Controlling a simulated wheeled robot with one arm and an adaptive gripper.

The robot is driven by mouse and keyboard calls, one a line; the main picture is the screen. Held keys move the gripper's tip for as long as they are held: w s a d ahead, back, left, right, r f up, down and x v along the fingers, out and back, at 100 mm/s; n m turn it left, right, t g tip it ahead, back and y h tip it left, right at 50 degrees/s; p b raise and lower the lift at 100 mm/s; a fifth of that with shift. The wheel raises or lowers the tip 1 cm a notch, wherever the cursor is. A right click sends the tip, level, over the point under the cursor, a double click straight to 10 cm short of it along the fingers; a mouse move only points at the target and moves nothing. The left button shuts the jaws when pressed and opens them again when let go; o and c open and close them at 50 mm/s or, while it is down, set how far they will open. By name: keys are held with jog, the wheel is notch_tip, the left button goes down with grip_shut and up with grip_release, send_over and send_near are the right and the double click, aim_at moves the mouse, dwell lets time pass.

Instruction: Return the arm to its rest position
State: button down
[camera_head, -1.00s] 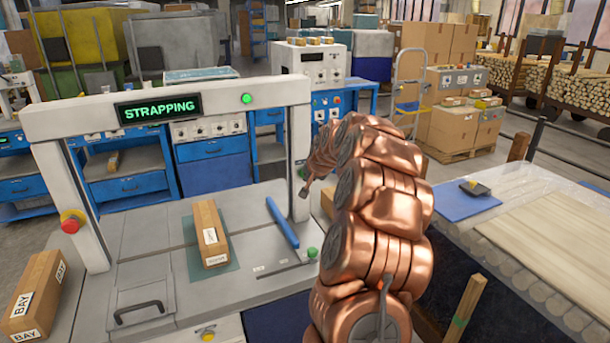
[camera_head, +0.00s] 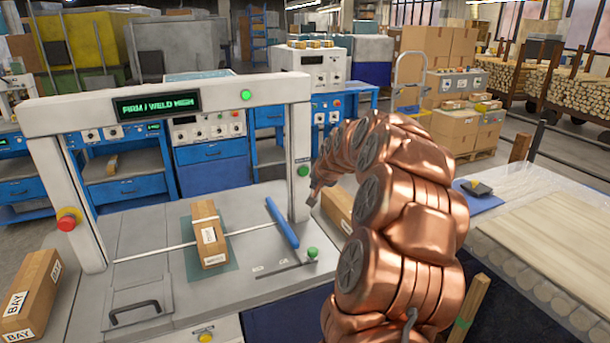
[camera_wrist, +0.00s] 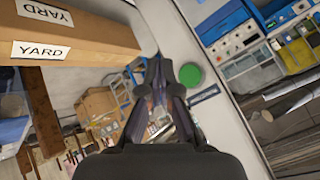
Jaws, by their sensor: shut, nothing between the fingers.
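My copper arm reaches up and bends over to the left in the head view, right of the strapping machine. My gripper (camera_head: 313,192) is at its end, just right of the machine's right post and small in that view. In the wrist view my gripper (camera_wrist: 161,92) is shut and empty, its dark fingers together in front of a pale post with a round green button (camera_wrist: 190,76). That button (camera_head: 303,171) also shows on the right post in the head view.
The strapping machine (camera_head: 62,185) displays "FIRM / WELD HIGH". A carton (camera_head: 205,220) lies on its bed with a white strap line across. A blue bar (camera_head: 282,222) is beside it. Another carton (camera_wrist: 90,35) labelled YARD lies near my gripper. A carton marked BAY (camera_head: 30,290) is at left.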

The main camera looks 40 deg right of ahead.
dwell(0.6)
jog(key=s+a+n+g+y, duration=0.2)
jog(key=s+a+n, duration=0.1)
jog(key=a, duration=1.1)
jog(key=s+a+n+g+y, duration=0.1)
jog(key=s+a+n+y, duration=0.2)
jog(key=a, duration=1.2)
jog(key=s+a+f+n+g, duration=0.1)
jog(key=s+a, duration=0.3)
jog(key=s, duration=0.6)
jog(key=s+a+f+n+g, duration=0.1)
jog(key=s+a+n+g, duration=0.2)
jog(key=s, duration=0.7)
jog(key=s+a+f+n+g+h, duration=0.1)
jog(key=s+a+f+n+g, duration=0.1)
jog(key=s+a, duration=0.5)
jog(key=s, duration=0.4)
jog(key=shift+g+p, duration=0.4)
